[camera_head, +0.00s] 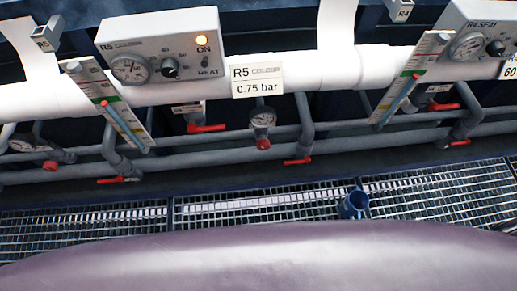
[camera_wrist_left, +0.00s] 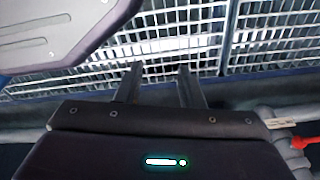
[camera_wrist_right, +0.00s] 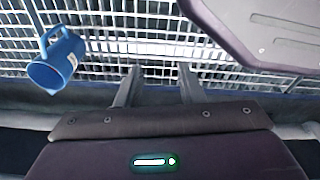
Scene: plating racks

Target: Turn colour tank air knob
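The R5 COLOUR control box (camera_head: 162,55) is at the upper left of the head view, with a lit orange lamp by ON. A label card (camera_head: 257,79) reads R5 and 0.75 bar. Below it, a round air gauge (camera_head: 262,118) sits on the pipes with a red round knob (camera_head: 263,144) under it. The gauge's needle is too small to read. My left gripper (camera_wrist_left: 159,82) is open and empty over the grating in the left wrist view. My right gripper (camera_wrist_right: 160,82) is open and empty in the right wrist view. Neither gripper shows in the head view.
Red lever handles (camera_head: 297,161) stick out from the lower pipes. Tilted level gauges (camera_head: 108,106) stand on both sides of the card. Another gauge (camera_head: 22,145) is at far left. A blue jug (camera_head: 353,204) is on the metal grating (camera_head: 260,206); it also shows in the right wrist view (camera_wrist_right: 57,62).

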